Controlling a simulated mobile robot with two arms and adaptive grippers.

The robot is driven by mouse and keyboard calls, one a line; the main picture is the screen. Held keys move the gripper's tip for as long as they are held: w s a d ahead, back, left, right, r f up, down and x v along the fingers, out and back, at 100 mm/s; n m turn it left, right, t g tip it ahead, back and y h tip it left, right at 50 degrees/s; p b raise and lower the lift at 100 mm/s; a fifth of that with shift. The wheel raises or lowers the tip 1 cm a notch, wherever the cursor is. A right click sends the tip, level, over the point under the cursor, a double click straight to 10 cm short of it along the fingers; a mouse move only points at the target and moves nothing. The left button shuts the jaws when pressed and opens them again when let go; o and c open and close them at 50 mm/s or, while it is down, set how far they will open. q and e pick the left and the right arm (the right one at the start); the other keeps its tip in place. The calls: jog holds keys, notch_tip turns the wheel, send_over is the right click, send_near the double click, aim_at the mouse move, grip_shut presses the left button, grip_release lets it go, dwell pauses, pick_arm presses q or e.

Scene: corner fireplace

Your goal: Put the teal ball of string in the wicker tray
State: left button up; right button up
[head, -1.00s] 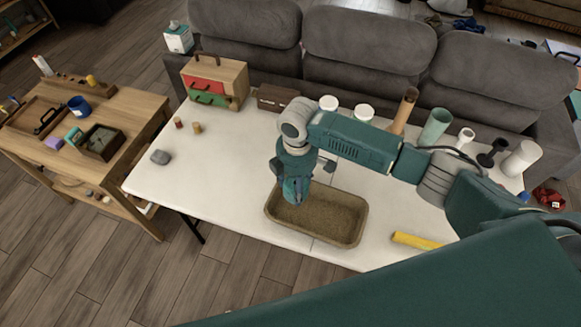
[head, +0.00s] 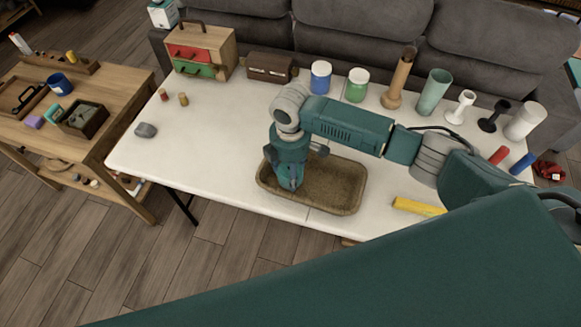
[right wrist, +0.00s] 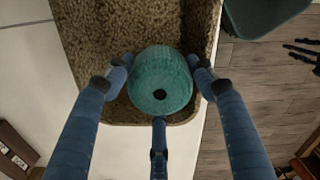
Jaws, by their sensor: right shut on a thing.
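The teal ball of string (right wrist: 160,82) sits between the blue fingers of my right gripper (head: 285,182) in the right wrist view, and the gripper is shut on it. The wicker tray (head: 338,187) is a brown, shallow, oblong tray on the white table. My right gripper points down over the left part of the tray. In the right wrist view the tray (right wrist: 105,40) lies behind the ball, near one end wall. I cannot tell whether the ball touches the tray floor. In the head view the ball is hidden by the gripper. My left gripper is not in view.
Along the back of the white table (head: 225,130) stand a drawer box (head: 200,55), a blue jar (head: 320,76), a green jar (head: 356,85) and several vases. A yellow cylinder (head: 418,207) lies right of the tray. A grey stone (head: 146,130) lies left. The table's left middle is clear.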

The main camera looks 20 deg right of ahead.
jog(key=shift+w+f, duration=0.1)
jog(key=shift+f, duration=0.45)
jog(key=o, duration=1.3)
